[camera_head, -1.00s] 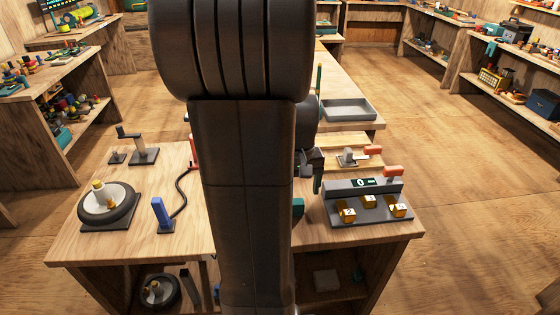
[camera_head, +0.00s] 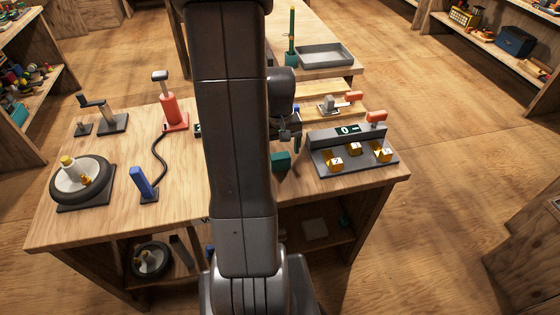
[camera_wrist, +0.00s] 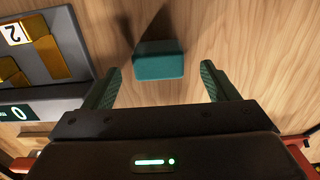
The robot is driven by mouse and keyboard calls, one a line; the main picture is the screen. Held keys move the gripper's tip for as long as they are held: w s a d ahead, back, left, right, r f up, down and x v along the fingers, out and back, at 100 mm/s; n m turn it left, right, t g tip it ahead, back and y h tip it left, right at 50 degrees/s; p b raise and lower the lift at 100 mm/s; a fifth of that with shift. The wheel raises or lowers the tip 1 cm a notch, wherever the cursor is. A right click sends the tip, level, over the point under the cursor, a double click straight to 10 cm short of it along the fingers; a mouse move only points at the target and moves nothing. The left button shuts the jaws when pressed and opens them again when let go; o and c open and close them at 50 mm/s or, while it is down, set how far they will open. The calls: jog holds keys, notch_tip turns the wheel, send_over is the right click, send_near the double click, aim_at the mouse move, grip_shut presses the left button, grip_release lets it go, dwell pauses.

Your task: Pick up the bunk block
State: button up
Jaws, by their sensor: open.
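I take the teal block on the wooden bench to be the bunk block (camera_head: 281,160); nothing in view labels it. In the wrist view the bunk block (camera_wrist: 158,62) lies just ahead of my fingertips, centred between their lines, with bare wood on both sides. My gripper (camera_wrist: 162,78) is open and empty, its two green fingers spread wider than the block. In the head view my gripper (camera_head: 290,138) is above and just behind the block, partly hidden by my arm. The exact height between fingers and block is unclear.
A grey device with a display and yellow numbered blocks (camera_head: 352,150) stands close to the right of the block. A lever fixture (camera_head: 338,104) is behind. A wheel (camera_head: 82,185), a blue handle (camera_head: 143,183) and a red pump (camera_head: 173,110) stand on the left. My arm hides the bench's middle.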

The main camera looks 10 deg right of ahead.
aim_at(280, 155)
jog(key=shift+d+f, duration=0.1)
jog(key=shift+f, duration=2.1)
jog(key=c, duration=1.1)
jog(key=shift+r, duration=0.15)
